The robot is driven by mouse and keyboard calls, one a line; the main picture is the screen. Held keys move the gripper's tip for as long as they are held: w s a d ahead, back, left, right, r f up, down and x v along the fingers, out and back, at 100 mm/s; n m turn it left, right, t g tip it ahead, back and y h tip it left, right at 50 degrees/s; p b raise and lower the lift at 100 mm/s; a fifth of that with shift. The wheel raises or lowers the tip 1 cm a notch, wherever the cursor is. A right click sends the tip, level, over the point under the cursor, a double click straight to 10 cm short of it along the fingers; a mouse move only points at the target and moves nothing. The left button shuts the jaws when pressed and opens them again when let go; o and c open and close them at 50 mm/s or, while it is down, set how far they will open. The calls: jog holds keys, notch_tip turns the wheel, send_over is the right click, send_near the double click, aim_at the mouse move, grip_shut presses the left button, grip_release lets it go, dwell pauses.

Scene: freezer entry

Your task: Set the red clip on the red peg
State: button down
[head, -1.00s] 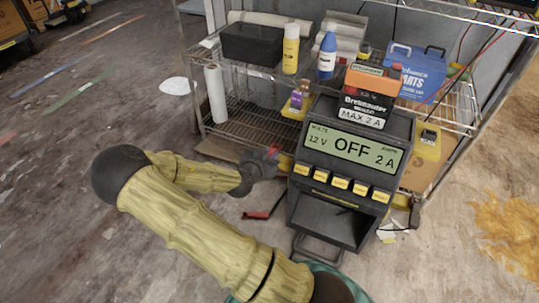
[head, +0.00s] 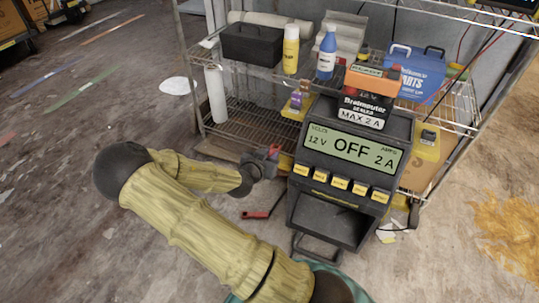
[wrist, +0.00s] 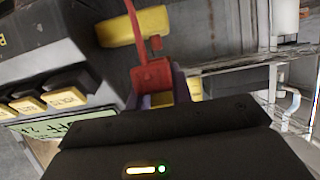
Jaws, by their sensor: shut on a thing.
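My gripper (head: 268,155) is at the left side of the dark charger (head: 350,150). It is shut on the red clip (wrist: 153,74), and the wrist view shows the clip between my fingers (wrist: 154,92). A red cable (wrist: 134,35) runs from the clip. A yellow bar (wrist: 137,27) lies just beyond the clip. A small red piece (wrist: 156,43) shows in front of the bar; I cannot tell whether it is the red peg or the clip's tip. In the head view the clip (head: 274,150) is small and partly hidden by my gripper.
The charger's display (head: 352,149) reads OFF, above a row of yellow buttons. A red-and-orange battery (head: 368,90) sits on top. A wire shelf (head: 240,128) with bottles and a black bin (head: 252,45) stands behind. A red piece (head: 258,214) lies on the floor left of the charger.

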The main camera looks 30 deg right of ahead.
jog(key=shift+f+b, duration=0.85)
jog(key=shift+f, duration=0.55)
dwell(0.4)
jog(key=c, duration=1.2)
grip_release()
jog(key=shift+o, duration=0.2)
jog(key=p+v, duration=0.6)
jog(key=v, duration=1.1)
jog(key=shift+r, duration=0.2)
jog(key=shift+a, duration=0.1)
